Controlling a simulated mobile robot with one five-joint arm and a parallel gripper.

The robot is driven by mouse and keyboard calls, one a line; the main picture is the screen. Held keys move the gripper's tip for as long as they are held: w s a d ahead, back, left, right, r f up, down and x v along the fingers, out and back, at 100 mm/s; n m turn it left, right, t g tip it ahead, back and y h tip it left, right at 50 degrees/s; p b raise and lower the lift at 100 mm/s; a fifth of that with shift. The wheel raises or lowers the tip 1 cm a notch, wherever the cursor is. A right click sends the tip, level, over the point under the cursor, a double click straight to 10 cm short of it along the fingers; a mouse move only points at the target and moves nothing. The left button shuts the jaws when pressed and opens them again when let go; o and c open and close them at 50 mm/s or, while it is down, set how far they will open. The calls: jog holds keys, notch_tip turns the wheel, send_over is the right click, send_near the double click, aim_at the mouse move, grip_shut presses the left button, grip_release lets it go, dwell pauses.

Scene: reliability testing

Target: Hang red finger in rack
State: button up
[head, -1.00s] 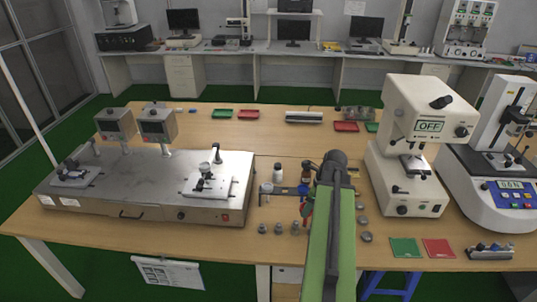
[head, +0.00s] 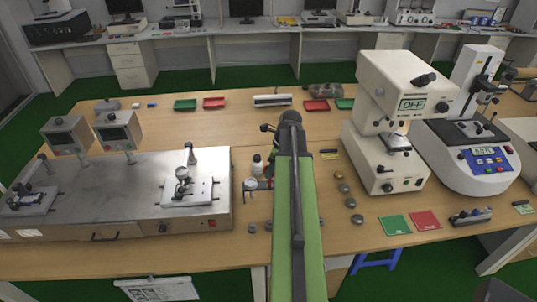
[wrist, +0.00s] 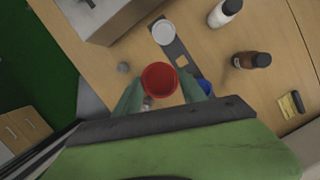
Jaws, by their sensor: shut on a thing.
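The red finger (wrist: 160,79) is a round red cup-shaped piece, seen from above in the wrist view. My gripper (wrist: 159,92) has its two green fingers on either side of it and is shut on it. The rack (wrist: 181,58) is a dark narrow bar beside and beyond the red finger. A white round piece (wrist: 164,32) is at its far end and a blue piece (wrist: 204,87) is near my right finger. In the head view the rack (head: 264,184) is partly hidden by my green arm, with the white piece (head: 250,185) at its left. The red finger is hidden there.
A metal test box (head: 110,200) stands left of the rack. A white bottle (wrist: 224,12) and a brown bottle (wrist: 252,60) stand near the rack. Small grey weights (head: 350,203) lie right of my arm, before a white tester (head: 385,155).

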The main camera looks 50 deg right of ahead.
jog(key=w+d+f+b, duration=0.2)
jog(key=w+d+b, duration=0.1)
jog(key=w+d, duration=0.1)
jog(key=shift+f, duration=0.2)
dwell(0.3)
dwell(0.7)
jog(key=shift+f+b, duration=1.95)
jog(key=shift+f+b, duration=1.7)
jog(key=shift+f, duration=0.05)
jog(key=shift+f, duration=0.1)
